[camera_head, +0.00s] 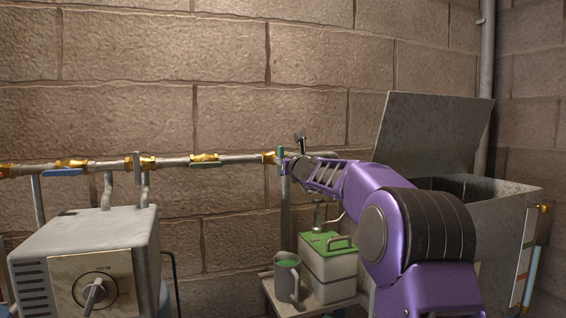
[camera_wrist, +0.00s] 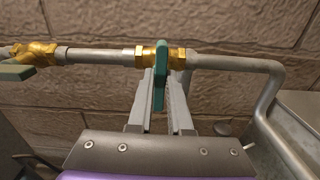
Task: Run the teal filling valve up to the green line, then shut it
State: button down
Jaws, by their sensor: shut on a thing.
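The teal valve handle (camera_wrist: 160,78) sits on a brass fitting of the pipe in the wrist view, standing crosswise to the pipe. My gripper (camera_wrist: 162,98) is shut on it, one finger on each side. In the head view the teal handle (camera_head: 281,161) shows upright at the pipe's right end, at the tip of my gripper (camera_head: 288,166). At the far right, the tank (camera_head: 515,205) carries an upright gauge strip (camera_head: 524,258) with coloured bands beside a light-blue column. The green line is too small to make out surely against the column's top.
Along the same pipe are a dark-green-handled valve (camera_head: 206,164) and a blue-handled one (camera_head: 70,172). A grey box with a knob (camera_head: 95,290) stands at left. A mug (camera_head: 287,278) and a green-topped canister (camera_head: 328,262) stand below my arm.

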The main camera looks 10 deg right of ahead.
dwell(0.3)
jog(key=c, duration=0.8)
grip_release()
jog(key=shift+c, duration=0.2)
jog(key=shift+s, duration=0.1)
jog(key=s+d+b, duration=0.3)
jog(key=s, duration=1.4)
jog(key=shift+d+b, duration=0.2)
jog(key=shift+b, duration=0.1)
